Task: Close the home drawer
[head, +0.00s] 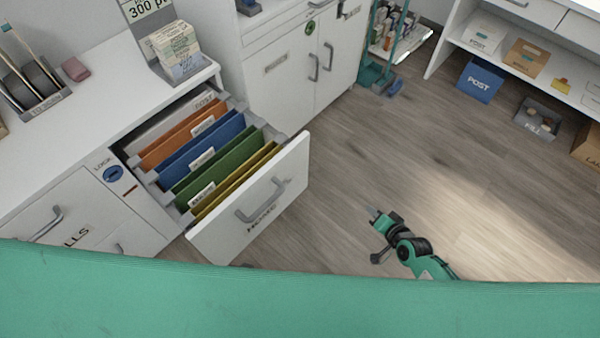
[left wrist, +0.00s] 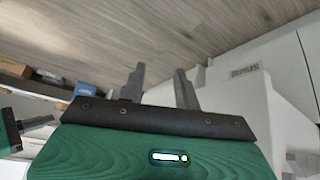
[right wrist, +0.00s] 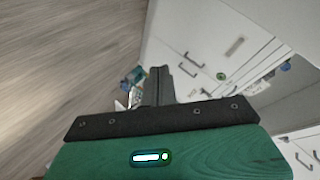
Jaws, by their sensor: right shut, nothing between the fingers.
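The home drawer (head: 250,205) is pulled out of the white desk unit at the left of the head view. Its white front carries a grey handle and the word HOME. Orange, blue, green and yellow hanging folders (head: 205,155) fill it. One gripper, which I take as my right (head: 377,217), shows over the floor to the right of the drawer front, apart from it. The right wrist view shows its fingers (right wrist: 161,85) together and empty. My left gripper (left wrist: 160,88) is open and empty beside a large white surface in the left wrist view; the head view mostly hides it.
A white cabinet (head: 290,85) stands behind the drawer. A teal trolley (head: 385,60) is at the back. A blue POST box (head: 479,80) and a grey bin (head: 537,120) stand at the right. The wooden floor (head: 400,160) between is clear.

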